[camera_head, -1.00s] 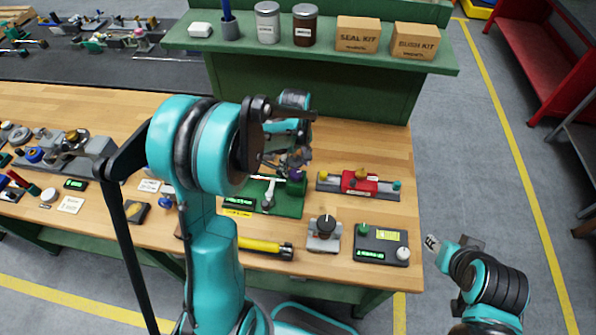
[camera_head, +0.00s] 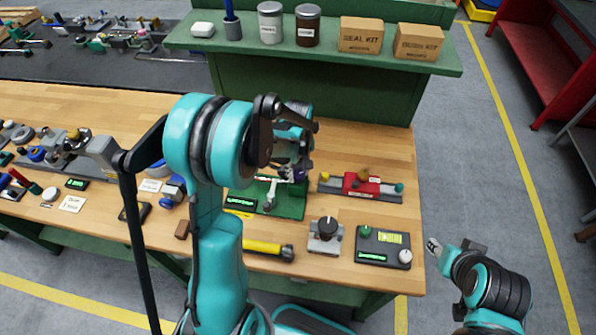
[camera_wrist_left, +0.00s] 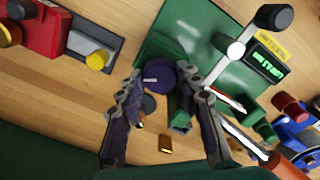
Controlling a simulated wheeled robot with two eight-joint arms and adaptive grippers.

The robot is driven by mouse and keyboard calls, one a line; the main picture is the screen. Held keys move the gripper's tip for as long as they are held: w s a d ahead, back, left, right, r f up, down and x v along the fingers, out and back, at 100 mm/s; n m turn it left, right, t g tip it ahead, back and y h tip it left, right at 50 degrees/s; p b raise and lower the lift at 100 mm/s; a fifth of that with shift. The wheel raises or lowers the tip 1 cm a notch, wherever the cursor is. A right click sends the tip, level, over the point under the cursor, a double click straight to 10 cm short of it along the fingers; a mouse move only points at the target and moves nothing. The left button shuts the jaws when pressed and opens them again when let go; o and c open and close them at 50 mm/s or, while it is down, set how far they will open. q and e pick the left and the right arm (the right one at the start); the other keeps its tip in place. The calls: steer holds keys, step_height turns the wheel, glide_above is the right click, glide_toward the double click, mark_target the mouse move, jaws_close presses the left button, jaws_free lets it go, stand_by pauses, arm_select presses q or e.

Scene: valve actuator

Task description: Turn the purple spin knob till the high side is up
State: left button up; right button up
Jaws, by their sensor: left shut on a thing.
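The purple spin knob (camera_wrist_left: 160,76) sits at the edge of a green plate (camera_wrist_left: 160,40) in the left wrist view, with a short pale mark on it. My left gripper (camera_wrist_left: 163,84) has its fingers on both sides of the knob and is shut on it. In the head view my left gripper (camera_head: 297,172) reaches down to the green unit (camera_head: 290,206) and mostly hides the knob. The plate carries a white lever (camera_wrist_left: 236,49) and a lit green display (camera_wrist_left: 268,66). My right gripper (camera_head: 434,247) is off the table's right edge, its fingers unclear.
A red slider unit (camera_head: 362,184) stands right of the green unit. A grey block with a black knob (camera_head: 326,230), a dark panel (camera_head: 384,247) and a yellow cylinder (camera_head: 262,248) lie nearer the front edge. A green shelf (camera_head: 300,54) stands behind.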

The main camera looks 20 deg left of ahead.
arm_select(q)
steer(key=shift+m, duration=0.3)
steer(key=shift+m+b, duration=0.5)
steer(key=shift+m, duration=0.5)
steer(key=shift+m+b, duration=0.4)
steer(key=shift+m, duration=1.1)
steer(key=o, duration=1.2)
steer(key=shift+c, duration=0.2)
